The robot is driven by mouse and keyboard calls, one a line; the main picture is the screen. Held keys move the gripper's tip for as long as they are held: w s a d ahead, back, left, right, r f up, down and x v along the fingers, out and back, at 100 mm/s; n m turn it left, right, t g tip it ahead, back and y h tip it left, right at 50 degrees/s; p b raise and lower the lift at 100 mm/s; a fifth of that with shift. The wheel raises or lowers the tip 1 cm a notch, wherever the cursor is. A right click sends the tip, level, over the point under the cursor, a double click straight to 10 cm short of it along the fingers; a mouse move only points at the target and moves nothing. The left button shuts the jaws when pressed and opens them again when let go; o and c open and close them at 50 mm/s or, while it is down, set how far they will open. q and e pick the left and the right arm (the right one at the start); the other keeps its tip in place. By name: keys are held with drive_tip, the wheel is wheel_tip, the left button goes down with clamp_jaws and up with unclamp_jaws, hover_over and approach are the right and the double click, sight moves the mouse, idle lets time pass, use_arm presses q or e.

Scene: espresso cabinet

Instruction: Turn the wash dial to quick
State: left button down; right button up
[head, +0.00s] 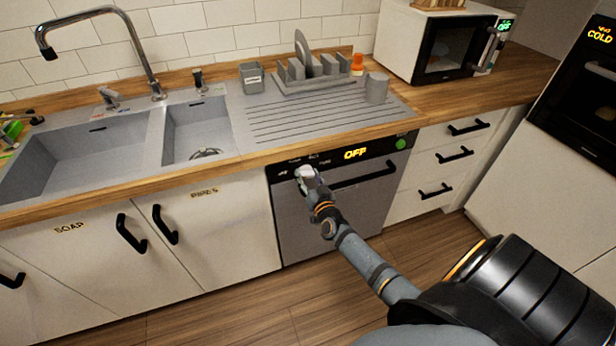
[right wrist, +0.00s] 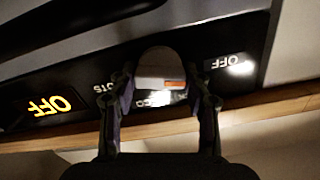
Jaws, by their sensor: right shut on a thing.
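The dishwasher (head: 345,215) stands under the drainer, with a black control panel on top. Its display (head: 355,153) reads OFF in yellow. My right gripper (head: 308,176) is at the left part of the panel. An orange mark on the dial lies towards the lit OFF label (right wrist: 228,63). The panel shows upside down there; a label ending in OTS and another between the fingers are partly hidden. My left gripper is not in view.
The dishwasher's black handle (head: 365,178) runs to the right of the gripper. The wooden counter edge (head: 240,160) runs just above the panel. A green round button (head: 401,143) sits at the panel's right end. White cabinets flank the dishwasher; the floor in front is clear.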

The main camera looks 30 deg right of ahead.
drive_tip(key=shift+m, duration=0.3)
drive_tip(key=m, duration=0.4)
drive_tip(key=shift+f+m, duration=0.1)
drive_tip(key=shift+m, duration=0.2)
drive_tip(key=shift+m+b, duration=0.35)
drive_tip(key=shift+m, duration=1.85)
drive_tip(key=o, duration=1.2)
drive_tip(key=shift+c, duration=0.2)
